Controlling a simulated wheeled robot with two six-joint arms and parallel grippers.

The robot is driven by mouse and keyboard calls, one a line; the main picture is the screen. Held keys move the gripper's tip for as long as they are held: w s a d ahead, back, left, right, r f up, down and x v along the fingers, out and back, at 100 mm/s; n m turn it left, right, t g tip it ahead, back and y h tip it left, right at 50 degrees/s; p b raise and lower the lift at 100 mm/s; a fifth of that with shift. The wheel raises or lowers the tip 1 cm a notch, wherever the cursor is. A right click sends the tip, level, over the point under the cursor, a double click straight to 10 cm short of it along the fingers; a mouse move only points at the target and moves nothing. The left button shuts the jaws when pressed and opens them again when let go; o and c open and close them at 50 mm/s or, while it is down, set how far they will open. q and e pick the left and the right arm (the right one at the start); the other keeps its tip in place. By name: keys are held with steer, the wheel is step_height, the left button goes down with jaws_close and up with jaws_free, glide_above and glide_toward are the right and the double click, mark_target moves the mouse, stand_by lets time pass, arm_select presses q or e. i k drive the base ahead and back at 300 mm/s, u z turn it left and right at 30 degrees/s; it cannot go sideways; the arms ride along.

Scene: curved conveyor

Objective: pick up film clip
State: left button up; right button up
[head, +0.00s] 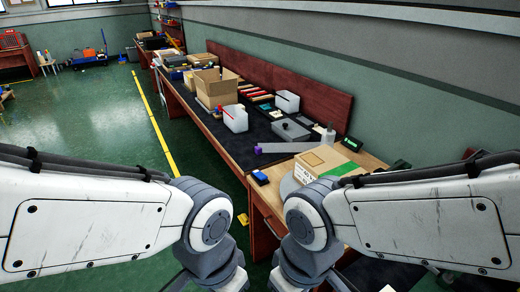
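I cannot tell for certain which thing is the film clip. A small purple piece (258,150) lies at the left end of a long pale strip (298,147) on the dark mat of the workbench. A small blue box (260,177) lies at the bench's near edge. My two arms reach in from the left and right and bend downward at the bottom middle. Both grippers are below the picture, so their fingers are hidden. None of these bench items is touched by the visible parts of my arms.
Green floor (100,125) is clear to the left.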

mark_target(258, 151)
steer(key=k, duration=0.65)
steer(key=u, duration=0.65)
steer(key=i, duration=1.1)
steer(key=u, duration=0.65)
steer(key=i, duration=1.4)
steer(key=z, duration=0.95)
steer(key=i, duration=0.9)
steer(key=z, duration=1)
steer(key=i, duration=0.25)
steer(key=z, duration=0.2)
